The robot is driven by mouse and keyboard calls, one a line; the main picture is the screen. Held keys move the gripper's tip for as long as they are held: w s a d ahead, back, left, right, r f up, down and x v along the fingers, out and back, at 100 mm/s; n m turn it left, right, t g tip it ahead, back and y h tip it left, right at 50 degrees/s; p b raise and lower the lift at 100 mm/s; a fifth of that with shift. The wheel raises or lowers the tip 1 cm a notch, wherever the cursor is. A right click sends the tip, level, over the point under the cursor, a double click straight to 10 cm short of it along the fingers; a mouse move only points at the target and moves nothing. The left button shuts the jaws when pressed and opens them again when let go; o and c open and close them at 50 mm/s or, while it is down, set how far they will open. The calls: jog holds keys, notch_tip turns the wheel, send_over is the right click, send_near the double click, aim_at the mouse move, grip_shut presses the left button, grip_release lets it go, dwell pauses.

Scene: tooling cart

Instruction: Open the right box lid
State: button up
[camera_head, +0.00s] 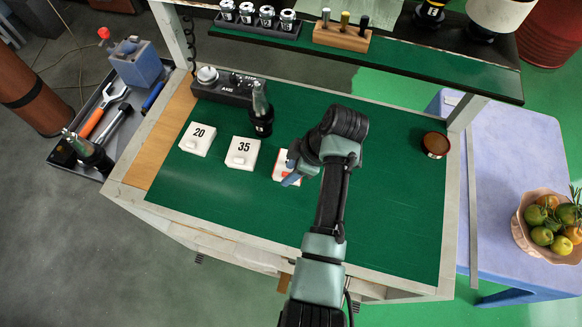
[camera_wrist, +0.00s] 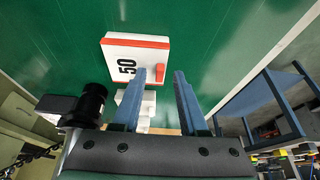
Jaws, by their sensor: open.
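The right box (camera_head: 283,165) is white with red edges and stands on the green cart top, partly hidden by my arm in the head view. In the wrist view the right box (camera_wrist: 136,47) shows a black "50", a lid that looks closed, and a red tab (camera_wrist: 158,76) on its near right edge. My gripper (camera_head: 291,180) is over the near side of this box. In the wrist view its two blue fingers are open with the red tab between their tips (camera_wrist: 160,73). I cannot tell whether they touch it.
White boxes marked 20 (camera_head: 198,139) and 35 (camera_head: 242,153) stand to the left. A dark tool holder (camera_head: 261,122) stands behind them, next to a control panel (camera_head: 222,87). A round brown container (camera_head: 435,145) is at the right. A shelf (camera_head: 410,52) overhangs the back.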

grip_shut()
dwell(1.4)
